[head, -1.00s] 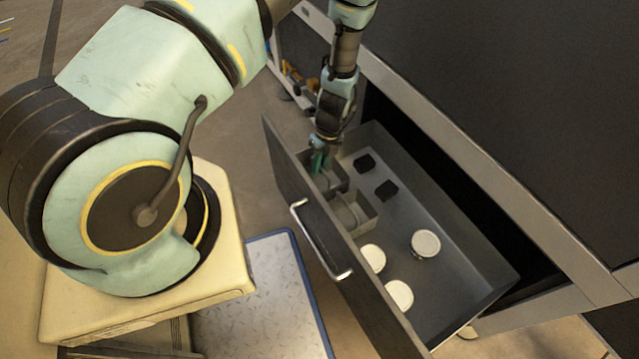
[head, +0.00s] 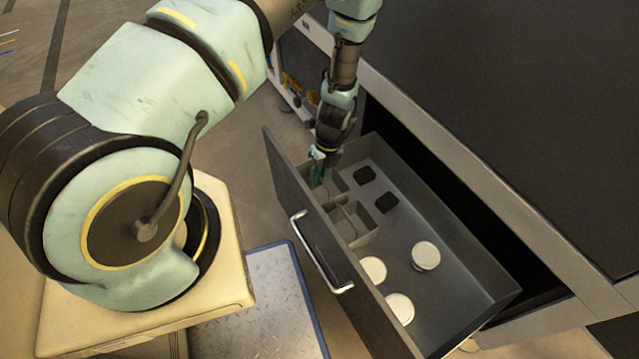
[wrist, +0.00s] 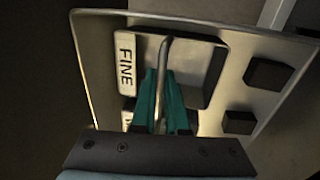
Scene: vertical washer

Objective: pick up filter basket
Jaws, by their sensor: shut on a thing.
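My gripper (head: 318,172) reaches down into the far left corner of the open drawer, at its small compartments. In the wrist view its green fingers (wrist: 160,100) are shut on a thin grey metal bar or edge, the visible part of the filter basket (wrist: 165,52). The bar runs up between the fingers and bends over at its top. The rest of the basket is hidden by the fingers or blends with the grey compartment walls. A white label reading FINE (wrist: 127,62) is just left of the fingers.
The drawer front (head: 300,215) with its handle (head: 320,255) stands close beside my gripper. Two dark square pieces (head: 386,203) and several white round lids (head: 425,255) lie in the drawer. The dark cabinet (head: 500,130) overhangs on the right. A grey mat (head: 280,300) lies on the floor.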

